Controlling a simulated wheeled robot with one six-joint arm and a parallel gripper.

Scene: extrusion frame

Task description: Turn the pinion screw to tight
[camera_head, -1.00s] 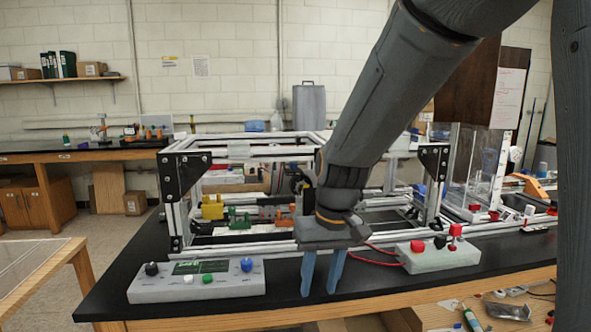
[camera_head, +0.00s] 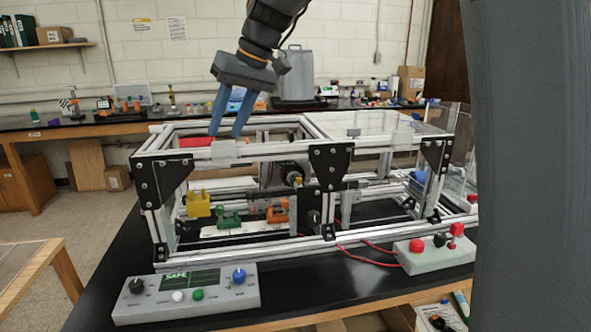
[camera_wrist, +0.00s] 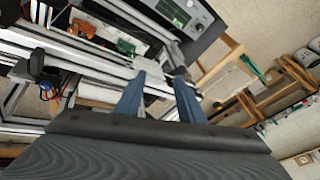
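My gripper (camera_head: 226,133) is open and empty, with its two blue fingers pointing down near the front top rail (camera_head: 275,147) of the extrusion frame. A small translucent plate (camera_head: 224,151) on that rail lies just below the fingertips; I cannot tell whether they touch it. In the wrist view the fingers (camera_wrist: 159,76) are spread apart across the rail. Inside the frame are a black motor-like part (camera_head: 292,173), an orange block (camera_head: 278,211), a green block (camera_head: 229,219) and a yellow block (camera_head: 198,205). I cannot make out which part is the pinion screw.
A control box (camera_head: 186,294) with knobs and a small screen stands in front of the frame at the left. A second box (camera_head: 436,255) with red buttons stands at the right, with red wires running behind it. Black brackets (camera_head: 330,166) and rails surround the frame's inside.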

